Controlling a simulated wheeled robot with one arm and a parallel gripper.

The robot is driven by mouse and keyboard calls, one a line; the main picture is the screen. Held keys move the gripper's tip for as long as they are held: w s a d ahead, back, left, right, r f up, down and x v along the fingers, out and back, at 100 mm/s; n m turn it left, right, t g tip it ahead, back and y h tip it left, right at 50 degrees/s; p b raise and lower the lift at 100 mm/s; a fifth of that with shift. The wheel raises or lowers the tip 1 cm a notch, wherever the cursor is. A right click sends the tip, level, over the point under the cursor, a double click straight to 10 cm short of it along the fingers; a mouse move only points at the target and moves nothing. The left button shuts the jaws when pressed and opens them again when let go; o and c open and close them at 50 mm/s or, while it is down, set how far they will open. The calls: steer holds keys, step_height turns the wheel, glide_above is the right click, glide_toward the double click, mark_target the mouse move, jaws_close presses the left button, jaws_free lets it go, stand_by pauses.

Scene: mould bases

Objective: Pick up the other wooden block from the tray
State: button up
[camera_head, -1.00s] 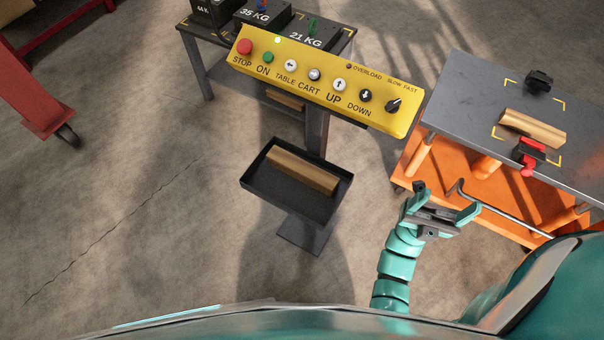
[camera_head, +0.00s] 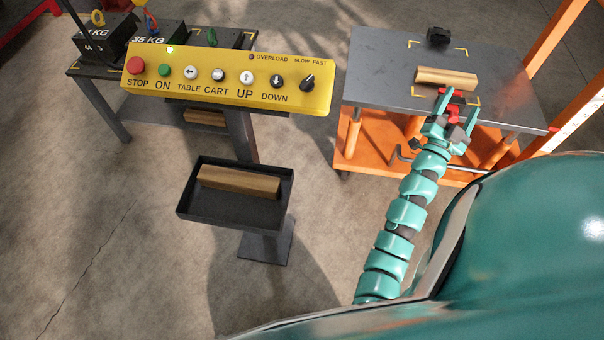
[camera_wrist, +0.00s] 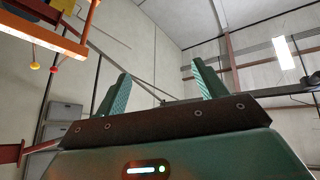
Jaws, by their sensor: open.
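A wooden block (camera_head: 238,181) lies in the black tray (camera_head: 236,214) on a stand, left of my arm in the head view. Another wooden block (camera_head: 446,77) lies on the grey table top (camera_head: 383,73) between yellow corner marks. The tray block is well away from my gripper.
A yellow control panel (camera_head: 228,81) stands behind the tray. A dark bench with weights (camera_head: 153,38) is at the back left. An orange frame (camera_head: 566,45) rises at the right.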

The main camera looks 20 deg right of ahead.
steer(key=w+a+f+n+t+y, duration=0.45)
steer(key=w+a+n+y, duration=0.3)
steer(key=w+y, duration=0.3)
steer(key=n+g+y, duration=1.2)
steer(key=n+y, duration=0.8)
steer(key=n, duration=0.1)
glide_toward(244, 178)
steer(key=shift+a+f+t, duration=0.15)
steer(key=shift+a+f, duration=0.05)
steer(key=shift+a, duration=0.4)
steer(key=shift+a+f+t, duration=0.1)
steer(key=shift+a+f, duration=0.1)
steer(key=shift+a, duration=0.4)
steer(key=shift+h, duration=0.25)
steer(key=shift+w+p+x, duration=0.15)
steer(key=shift+p+x, duration=0.2)
steer(key=shift+x, duration=1.05)
steer(key=shift+w+p+x, duration=0.15)
steer(key=shift+p+x, duration=0.15)
steer(key=shift+x, duration=1.15)
steer(key=shift+f, duration=0.15)
steer(key=shift+w, duration=0.1)
steer(key=c, duration=1.3)
